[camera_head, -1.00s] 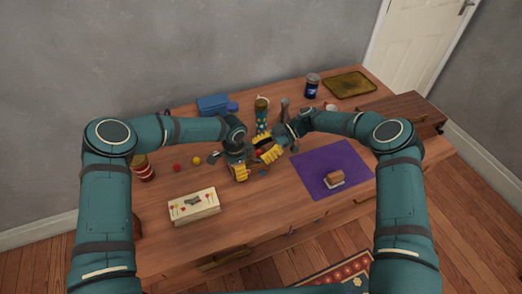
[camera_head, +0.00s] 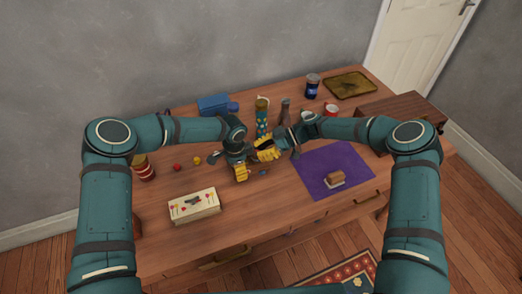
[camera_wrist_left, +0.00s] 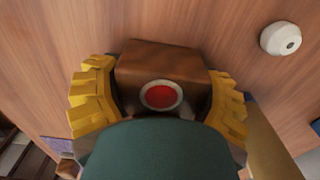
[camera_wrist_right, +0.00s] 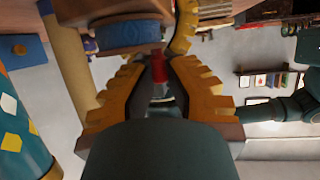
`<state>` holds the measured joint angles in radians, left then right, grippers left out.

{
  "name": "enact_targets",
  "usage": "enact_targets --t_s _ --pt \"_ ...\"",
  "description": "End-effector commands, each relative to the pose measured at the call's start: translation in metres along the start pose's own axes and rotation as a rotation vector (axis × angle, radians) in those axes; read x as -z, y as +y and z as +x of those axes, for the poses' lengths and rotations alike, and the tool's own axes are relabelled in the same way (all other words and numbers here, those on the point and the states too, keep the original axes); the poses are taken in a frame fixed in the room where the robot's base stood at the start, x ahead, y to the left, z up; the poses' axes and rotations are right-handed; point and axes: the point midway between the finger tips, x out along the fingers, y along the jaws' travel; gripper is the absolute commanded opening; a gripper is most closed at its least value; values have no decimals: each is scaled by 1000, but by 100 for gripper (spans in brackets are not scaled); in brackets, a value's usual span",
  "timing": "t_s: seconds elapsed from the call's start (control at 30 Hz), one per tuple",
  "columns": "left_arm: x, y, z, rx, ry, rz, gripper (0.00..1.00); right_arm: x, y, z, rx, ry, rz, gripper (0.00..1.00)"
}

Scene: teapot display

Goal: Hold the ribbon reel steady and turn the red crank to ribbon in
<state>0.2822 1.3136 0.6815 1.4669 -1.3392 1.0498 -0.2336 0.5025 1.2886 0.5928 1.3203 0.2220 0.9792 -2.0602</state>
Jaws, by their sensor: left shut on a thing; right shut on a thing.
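The ribbon reel's brown wooden block, with a red disc in a pale ring, fills the middle of the left wrist view (camera_wrist_left: 160,62). My left gripper (camera_head: 241,171) is shut on this block, with yellow fingers on both sides of it. My right gripper (camera_head: 266,153) is shut on the red crank (camera_wrist_right: 158,66), close beside the left one. In the right wrist view, the reel's blue and brown round part (camera_wrist_right: 125,35) lies just beyond the fingertips. In the head view the grippers hide most of the reel. The ribbon cannot be made out clearly.
A patterned teal cylinder (camera_head: 262,118) stands close behind the grippers. A purple mat (camera_head: 350,160) bearing a small brown block (camera_head: 336,177) lies to the right. A cream box (camera_head: 194,206) lies front left. A blue box (camera_head: 214,104) stands behind. Bare tabletop lies in front.

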Motion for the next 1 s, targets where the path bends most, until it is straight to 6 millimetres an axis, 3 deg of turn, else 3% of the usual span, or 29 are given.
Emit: enact_targets --t_s 0.3,0.7,0.73,0.8,1.0 --pt "2 0 -2 1 5 2 28 2 -1 4 -174 1 75 0" --pt "3 1 -2 1 5 3 28 2 -1 5 -196 0 83 0" --pt "3 1 -2 1 6 3 28 2 -1 5 -196 0 83 22" --pt "3 0 -2 1 5 3 28 2 -1 5 -196 0 83 46" --pt "2 0 -1 1 4 2 28 2 0 4 -197 0 83 46"
